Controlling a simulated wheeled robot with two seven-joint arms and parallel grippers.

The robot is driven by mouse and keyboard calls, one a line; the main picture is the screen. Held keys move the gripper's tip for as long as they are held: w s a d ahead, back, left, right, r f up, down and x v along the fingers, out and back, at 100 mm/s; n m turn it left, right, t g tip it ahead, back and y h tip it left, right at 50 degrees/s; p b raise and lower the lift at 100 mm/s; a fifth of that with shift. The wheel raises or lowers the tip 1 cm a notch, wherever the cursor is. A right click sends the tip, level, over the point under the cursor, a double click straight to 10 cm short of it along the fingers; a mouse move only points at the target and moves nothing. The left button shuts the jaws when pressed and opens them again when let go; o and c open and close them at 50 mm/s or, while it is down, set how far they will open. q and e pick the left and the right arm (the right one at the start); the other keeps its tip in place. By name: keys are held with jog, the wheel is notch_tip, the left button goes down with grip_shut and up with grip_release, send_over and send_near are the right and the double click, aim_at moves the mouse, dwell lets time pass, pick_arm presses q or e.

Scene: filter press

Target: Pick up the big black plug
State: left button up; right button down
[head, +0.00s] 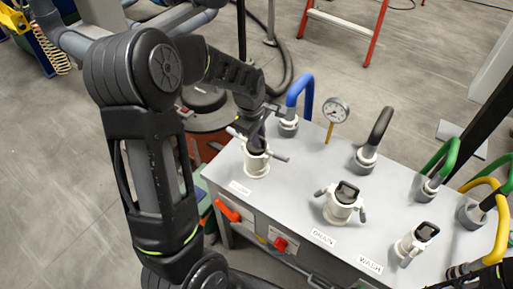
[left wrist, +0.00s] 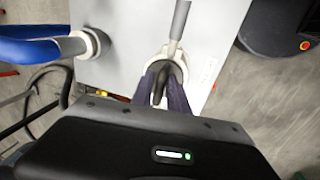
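My left gripper (head: 258,141) points down into the leftmost white coupling (head: 257,168) on the grey panel top. In the left wrist view, its two dark fingers (left wrist: 162,82) stand on either side of a black plug (left wrist: 160,72) in that coupling, with no clear gap, so it looks shut on the plug. The plug is mostly hidden in the head view. This coupling's two levers stick outward. Another black plug (head: 347,190) sits in the DRAIN coupling, and a smaller-looking black plug (head: 426,231) sits in the WASH coupling. My right gripper is not in view.
Along the back of the panel are a blue hose (head: 301,88), a gauge (head: 336,110), a black hose (head: 382,125), a green hose (head: 437,160) and a yellow hose (head: 501,232). The panel between the couplings is clear.

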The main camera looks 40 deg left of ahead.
pick_arm(q)
grip_shut()
dwell(1.2)
